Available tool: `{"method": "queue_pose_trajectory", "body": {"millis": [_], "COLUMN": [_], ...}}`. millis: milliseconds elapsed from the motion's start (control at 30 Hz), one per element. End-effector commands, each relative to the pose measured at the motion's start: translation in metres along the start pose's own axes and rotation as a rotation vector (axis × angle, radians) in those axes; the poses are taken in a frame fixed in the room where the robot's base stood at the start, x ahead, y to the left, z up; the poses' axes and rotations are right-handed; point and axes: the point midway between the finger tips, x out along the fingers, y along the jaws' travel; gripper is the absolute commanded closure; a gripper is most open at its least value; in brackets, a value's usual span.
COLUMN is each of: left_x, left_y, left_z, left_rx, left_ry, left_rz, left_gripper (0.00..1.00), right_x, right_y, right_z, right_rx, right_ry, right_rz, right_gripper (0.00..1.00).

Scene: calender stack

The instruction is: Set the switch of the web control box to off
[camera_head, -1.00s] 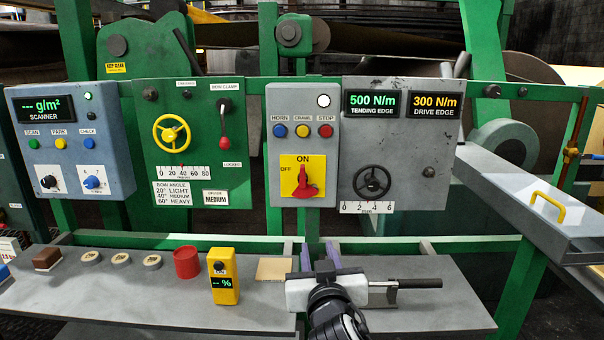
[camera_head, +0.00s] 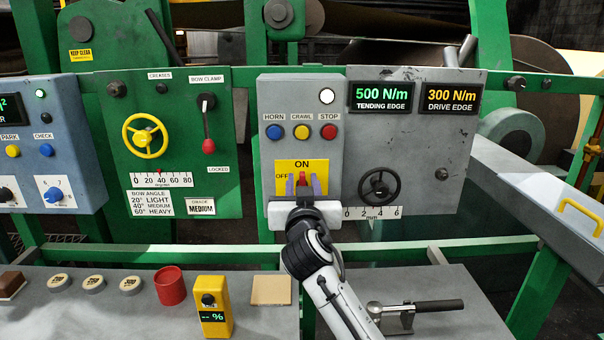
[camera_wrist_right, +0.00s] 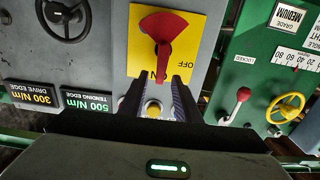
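The web control box (camera_head: 348,160) is a grey box with a yellow switch plate (camera_head: 281,166) marked ON and OFF. Its red rotary switch (camera_head: 302,177) points up at ON. My right gripper (camera_head: 303,182) is in front of the plate, with its two purple-lined fingers apart on either side of the red handle. In the right wrist view, which is upside down, the red switch (camera_wrist_right: 163,28) shows with its handle reaching between the fingertips (camera_wrist_right: 158,82). I cannot tell whether the fingers touch it. My left gripper is not in view.
Blue, yellow and red buttons (camera_head: 301,132) sit above the switch. A black handwheel (camera_head: 379,186) is close on the right, and a green panel with a yellow wheel (camera_head: 145,136) on the left. A shelf below holds a red cup (camera_head: 170,287) and a yellow meter (camera_head: 213,306).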

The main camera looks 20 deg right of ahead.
Motion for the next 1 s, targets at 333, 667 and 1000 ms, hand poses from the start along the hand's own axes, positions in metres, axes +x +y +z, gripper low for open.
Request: {"method": "queue_pose_trajectory", "body": {"millis": [333, 667, 1000], "left_x": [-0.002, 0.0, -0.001], "left_y": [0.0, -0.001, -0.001], "left_z": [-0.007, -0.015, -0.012], "left_rx": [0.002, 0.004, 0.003], "left_ry": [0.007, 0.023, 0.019], "left_rz": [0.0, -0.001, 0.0], "left_gripper": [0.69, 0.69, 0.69], "right_x": [0.033, 0.034, 0.034], "right_y": [0.001, 0.001, 0.0], "right_z": [0.0, 0.0, 0.0], "right_rx": [-0.001, 0.0, -0.004], "right_ry": [0.0, 0.0, 0.0], "right_rz": [0.001, 0.0, 0.0], "right_gripper": [0.7, 0.77, 1.0]}}
